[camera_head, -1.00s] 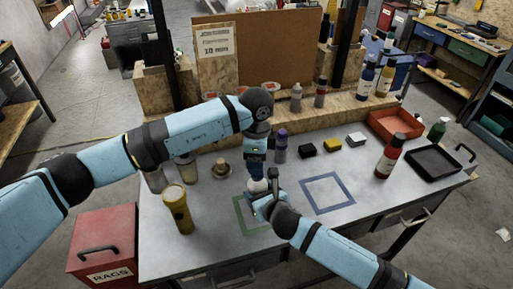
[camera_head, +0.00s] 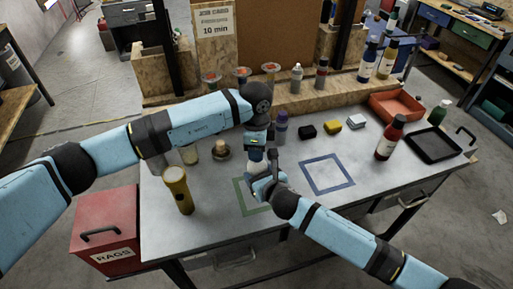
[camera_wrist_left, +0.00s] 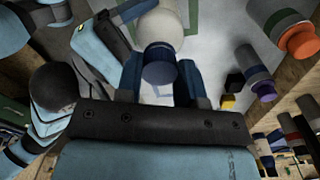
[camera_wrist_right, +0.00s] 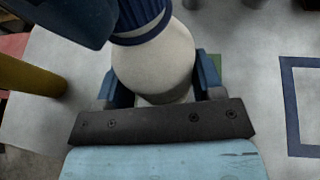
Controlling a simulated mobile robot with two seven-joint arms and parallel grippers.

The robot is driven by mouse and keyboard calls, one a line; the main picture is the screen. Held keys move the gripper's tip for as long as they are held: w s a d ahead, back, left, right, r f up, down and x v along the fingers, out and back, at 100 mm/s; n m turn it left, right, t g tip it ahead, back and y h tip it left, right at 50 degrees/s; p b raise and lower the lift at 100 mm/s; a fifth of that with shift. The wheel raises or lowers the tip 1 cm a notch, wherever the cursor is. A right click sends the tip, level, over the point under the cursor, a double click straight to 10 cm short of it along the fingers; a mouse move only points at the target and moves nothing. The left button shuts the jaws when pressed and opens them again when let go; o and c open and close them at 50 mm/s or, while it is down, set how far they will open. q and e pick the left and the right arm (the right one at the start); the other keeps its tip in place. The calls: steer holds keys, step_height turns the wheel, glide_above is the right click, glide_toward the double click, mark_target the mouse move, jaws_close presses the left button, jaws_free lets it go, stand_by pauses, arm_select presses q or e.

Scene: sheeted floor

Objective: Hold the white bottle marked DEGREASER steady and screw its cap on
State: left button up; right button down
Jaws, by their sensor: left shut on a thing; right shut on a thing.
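The white bottle (camera_wrist_right: 152,68) stands upright at the green square (camera_head: 240,192) on the bench, mostly hidden in the head view. My right gripper (camera_head: 264,184) is shut around the bottle's body, low down. A dark blue ribbed cap (camera_wrist_right: 143,22) sits at the bottle's top, slightly tilted in the right wrist view; whether it is threaded on cannot be told. My left gripper (camera_head: 256,150) reaches down from above, shut on the cap, which also shows in the left wrist view (camera_wrist_left: 160,73) between its fingers. No DEGREASER lettering is visible.
A purple-topped bottle (camera_head: 281,128) stands close behind right. A blue square outline (camera_head: 327,174) to the right is empty. A red bottle (camera_head: 388,140), black tray (camera_head: 434,147) and orange bin (camera_head: 397,106) are farther right.

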arm_select(q)
steer(key=m, duration=0.4)
steer(key=shift+s, duration=0.1)
steer(key=m, duration=0.8)
steer(key=shift+m, duration=0.3)
steer(key=m, duration=0.3)
steer(key=shift+f+m, duration=0.1)
steer(key=shift+m, duration=0.2)
steer(key=o, duration=1)
